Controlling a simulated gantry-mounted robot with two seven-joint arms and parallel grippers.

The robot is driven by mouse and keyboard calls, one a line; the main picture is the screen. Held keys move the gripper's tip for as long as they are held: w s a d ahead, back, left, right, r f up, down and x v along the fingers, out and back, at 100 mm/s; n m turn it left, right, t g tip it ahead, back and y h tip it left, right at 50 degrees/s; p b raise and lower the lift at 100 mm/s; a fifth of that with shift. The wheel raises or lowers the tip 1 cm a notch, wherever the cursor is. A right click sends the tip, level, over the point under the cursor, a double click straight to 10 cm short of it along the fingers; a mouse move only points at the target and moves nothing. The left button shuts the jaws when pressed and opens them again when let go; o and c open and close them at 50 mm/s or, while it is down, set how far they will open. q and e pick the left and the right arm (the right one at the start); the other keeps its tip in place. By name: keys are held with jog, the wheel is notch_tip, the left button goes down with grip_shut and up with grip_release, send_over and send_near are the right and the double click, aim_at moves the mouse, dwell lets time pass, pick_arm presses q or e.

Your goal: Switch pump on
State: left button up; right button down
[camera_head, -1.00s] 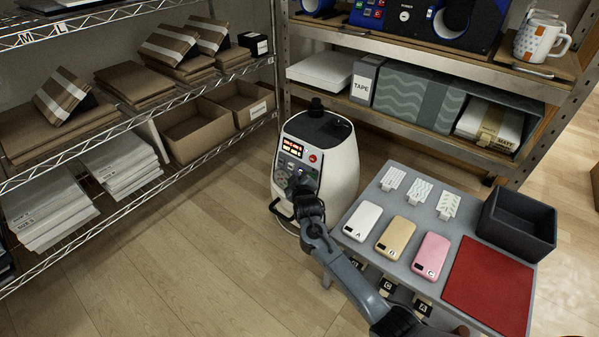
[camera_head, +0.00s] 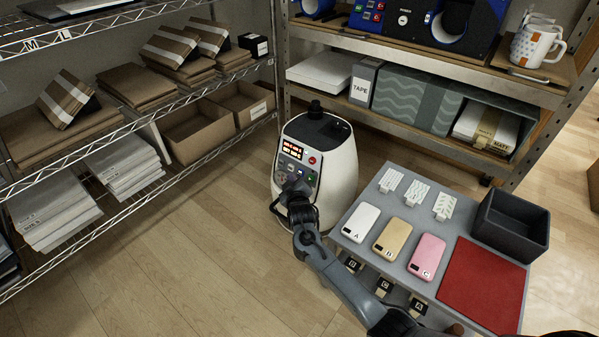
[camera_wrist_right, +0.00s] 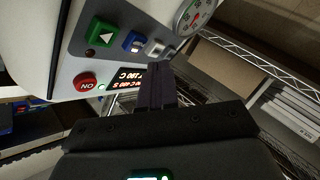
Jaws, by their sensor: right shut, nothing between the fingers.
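A white machine (camera_head: 340,165) with a dark top stands on the floor left of the grey table. Its control panel (camera_head: 297,165) has a lit display, a red button and several small buttons. In the right wrist view I see the red button (camera_wrist_right: 86,82) marked ON, a green button with a white triangle (camera_wrist_right: 103,33), a blue button (camera_wrist_right: 133,42), a pale button (camera_wrist_right: 156,49) and a round gauge (camera_wrist_right: 194,14). My right gripper (camera_head: 292,187) is shut and empty at the panel's lower left; its fingers (camera_wrist_right: 155,75) point toward the panel. Contact is unclear. My left gripper is out of view.
The grey table (camera_head: 350,225) holds phone cases, white pieces, a red mat (camera_head: 482,285) and a dark bin (camera_head: 511,225). A wire shelf (camera_head: 130,125) stands left; a loaded metal shelf (camera_head: 430,60) stands behind. The wooden floor (camera_head: 170,260) at front left is clear.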

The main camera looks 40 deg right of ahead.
jog(key=a+p, duration=0.2)
jog(key=a, duration=0.1)
jog(key=a+r+p, duration=0.1)
jog(key=a, duration=0.1)
jog(key=shift+s+r, duration=0.1)
jog(key=shift+s, duration=0.3)
jog(key=shift+d, duration=0.1)
jog(key=shift+s, duration=0.1)
